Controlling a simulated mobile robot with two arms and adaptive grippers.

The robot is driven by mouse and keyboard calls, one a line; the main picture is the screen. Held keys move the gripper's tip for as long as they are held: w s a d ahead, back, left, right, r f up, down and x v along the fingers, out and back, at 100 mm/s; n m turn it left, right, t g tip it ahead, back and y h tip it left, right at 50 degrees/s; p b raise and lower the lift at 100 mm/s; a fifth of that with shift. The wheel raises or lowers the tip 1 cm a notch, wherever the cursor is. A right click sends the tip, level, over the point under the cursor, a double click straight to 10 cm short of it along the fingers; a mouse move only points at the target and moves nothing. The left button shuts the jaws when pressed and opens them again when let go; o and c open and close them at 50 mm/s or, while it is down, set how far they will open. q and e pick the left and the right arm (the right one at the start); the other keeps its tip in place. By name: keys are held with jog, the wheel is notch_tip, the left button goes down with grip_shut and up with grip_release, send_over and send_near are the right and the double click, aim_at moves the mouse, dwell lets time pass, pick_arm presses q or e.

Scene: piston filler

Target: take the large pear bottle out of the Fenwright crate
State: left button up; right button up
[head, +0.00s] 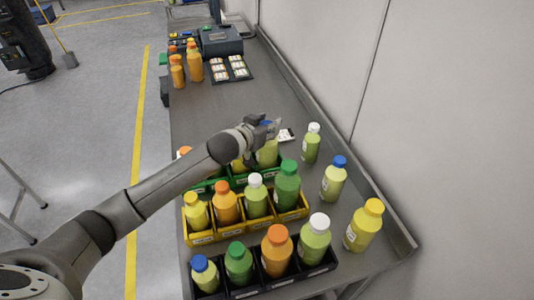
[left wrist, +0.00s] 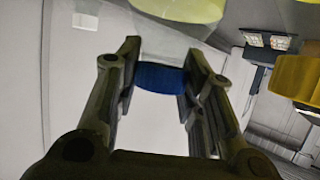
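My left gripper (head: 265,127) reaches over the green crate (head: 270,178) in the head view. Its two fingers (left wrist: 160,80) are closed around the blue cap (left wrist: 160,77) of a bottle in the left wrist view. That bottle, with a yellow-green body (head: 267,154), stands about upright at the right end of the green crate. I cannot tell whether its base is raised. My forearm hides part of this crate. The crate labels are too small to read, so I cannot tell which is Fenwright. My right gripper is not in view.
A yellow crate (head: 228,230) and a black crate (head: 273,286), both holding bottles, stand nearer. Loose bottles with white (head: 311,145), blue (head: 333,180) and yellow caps (head: 364,225) stand to the right. The bench (head: 225,105) beyond is clear up to the orange bottles (head: 194,66).

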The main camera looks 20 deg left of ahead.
pick_arm(q)
jog(key=shift+f, duration=0.15)
grip_shut()
